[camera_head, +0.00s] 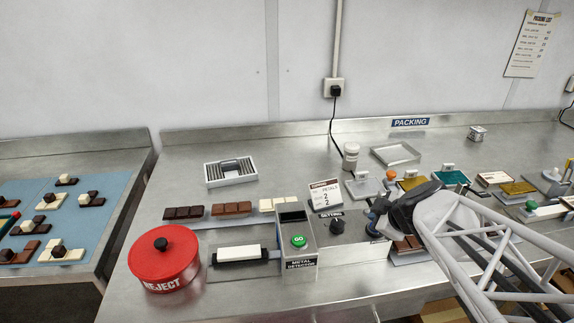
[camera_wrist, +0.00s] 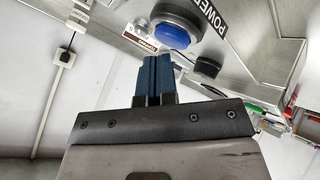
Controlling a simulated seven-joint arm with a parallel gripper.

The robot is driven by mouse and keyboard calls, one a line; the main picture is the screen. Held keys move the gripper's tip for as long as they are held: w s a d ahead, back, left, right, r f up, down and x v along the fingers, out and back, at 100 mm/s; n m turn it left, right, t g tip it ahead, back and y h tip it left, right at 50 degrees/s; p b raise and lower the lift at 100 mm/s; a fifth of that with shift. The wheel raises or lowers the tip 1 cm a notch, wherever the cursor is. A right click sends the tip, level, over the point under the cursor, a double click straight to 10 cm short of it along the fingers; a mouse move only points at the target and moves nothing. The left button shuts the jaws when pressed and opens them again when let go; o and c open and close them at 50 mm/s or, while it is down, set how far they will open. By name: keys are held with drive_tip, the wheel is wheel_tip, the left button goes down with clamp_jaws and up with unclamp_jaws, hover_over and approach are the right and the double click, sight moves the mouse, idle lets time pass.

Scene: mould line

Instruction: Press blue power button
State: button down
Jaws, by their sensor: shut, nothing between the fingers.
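The blue power button (camera_wrist: 173,36) shows in the wrist view as a round blue cap in a dark round housing, with a POWER label beside it. My gripper (camera_wrist: 157,60) is shut and empty, its two blue fingers side by side. The fingertips appear just short of the button's edge in the wrist view; I cannot tell the gap in depth. In the head view my gripper (camera_head: 377,208) is at the right of the black settings knob (camera_head: 337,226), partly hidden by my wrist. I cannot make out the blue button there.
The metal detector (camera_head: 294,240) with its green GO button stands left of the knob. A red reject tin (camera_head: 164,259) is further left. A small sign (camera_head: 325,194) stands behind the knob. Chocolate bars, trays and other small items lie around the steel bench.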

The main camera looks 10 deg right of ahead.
sight(372, 232)
drive_tip(key=shift+f, duration=0.45)
idle(0.4)
drive_tip(key=shift+r, duration=0.5)
idle(0.3)
drive_tip(key=shift+r, duration=2.95)
drive_tip(key=s+a+r+m+g+h, duration=0.1)
drive_tip(key=s+a+r+m+g, duration=0.1)
drive_tip(key=s+a+m, duration=0.3)
drive_tip(key=s+a+r+m+g+h, duration=0.1)
drive_tip(key=s+a+m+g, duration=0.3)
drive_tip(key=s, duration=0.6)
drive_tip(key=shift+s+a+r+m, duration=0.2)
drive_tip(key=shift+a+r+m, duration=0.4)
drive_tip(key=shift+a+m, duration=0.55)
drive_tip(key=shift+d, duration=0.2)
